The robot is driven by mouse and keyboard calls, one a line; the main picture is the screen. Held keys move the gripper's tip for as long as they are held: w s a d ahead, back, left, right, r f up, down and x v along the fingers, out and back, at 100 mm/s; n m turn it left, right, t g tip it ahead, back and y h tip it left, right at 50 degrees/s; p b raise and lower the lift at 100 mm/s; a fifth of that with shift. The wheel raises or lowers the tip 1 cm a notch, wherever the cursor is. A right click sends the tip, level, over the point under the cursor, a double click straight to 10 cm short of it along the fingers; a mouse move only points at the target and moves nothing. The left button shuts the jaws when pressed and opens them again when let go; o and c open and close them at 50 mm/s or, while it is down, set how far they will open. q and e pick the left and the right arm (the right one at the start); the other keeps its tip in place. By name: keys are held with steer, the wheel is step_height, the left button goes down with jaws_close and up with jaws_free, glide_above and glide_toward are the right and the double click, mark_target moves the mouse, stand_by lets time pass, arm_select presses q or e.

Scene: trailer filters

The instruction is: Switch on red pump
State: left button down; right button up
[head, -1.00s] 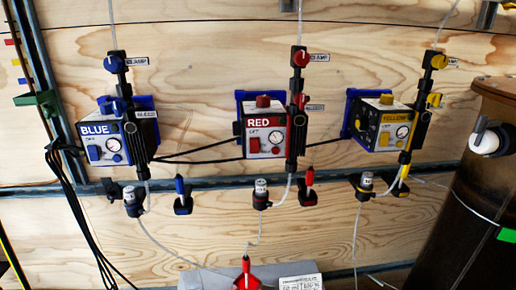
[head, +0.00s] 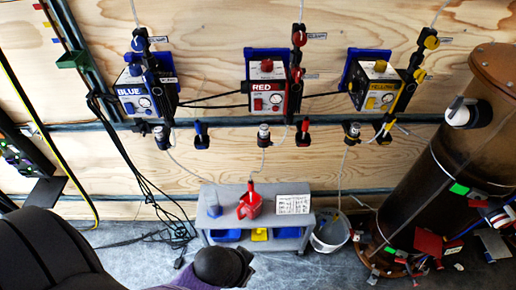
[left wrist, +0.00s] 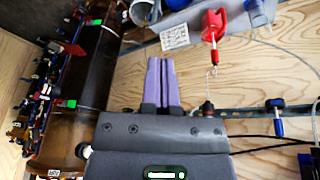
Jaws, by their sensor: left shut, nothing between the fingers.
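The red pump (head: 266,88) is a box labelled RED on a blue bracket on the plywood wall, in the middle of the head view. Its front has a red switch (head: 258,104) and a round gauge (head: 276,99); I cannot tell the switch's position. A red knob (head: 267,66) sits on top. Red valves (head: 298,39) are on the black pipe at its right. My left gripper (left wrist: 163,62) has purple fingers, shut together and empty, in the left wrist view. In the head view my left arm is low at the left, well below the pump. My right gripper is not in view.
The blue pump (head: 135,92) is left of the red one, the yellow pump (head: 375,88) right. A grey bench (head: 225,219) below holds a red jug (head: 250,204). A bucket (head: 330,232) and a large brown tank (head: 450,160) stand at right. Cables hang at left.

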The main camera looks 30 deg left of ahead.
arm_select(q)
steer(key=w+d+r+n+t+h+p, duration=0.2)
steer(key=w+r+n+t, duration=0.15)
steer(key=w+r, duration=0.4)
steer(key=w+d+r+n+t+h+p, duration=0.1)
steer(key=w+d+r+n+t+h, duration=0.15)
steer(key=w+r+t, duration=0.4)
steer(key=w+a+r+n+t+y, duration=0.3)
steer(key=w+a+n+y, duration=0.3)
steer(key=n, duration=0.3)
steer(key=w+a+f+n+g+y, duration=0.1)
steer(key=a+f+n+g+y, duration=0.1)
steer(key=a+n+y, duration=0.4)
steer(key=f+n+y, duration=0.1)
steer(key=n+y, duration=0.1)
steer(key=n, duration=0.2)
steer(key=shift+n, duration=0.4)
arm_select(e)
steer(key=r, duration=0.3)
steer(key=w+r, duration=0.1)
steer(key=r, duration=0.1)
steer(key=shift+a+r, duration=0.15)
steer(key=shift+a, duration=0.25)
arm_select(q)
steer(key=shift+r, duration=0.1)
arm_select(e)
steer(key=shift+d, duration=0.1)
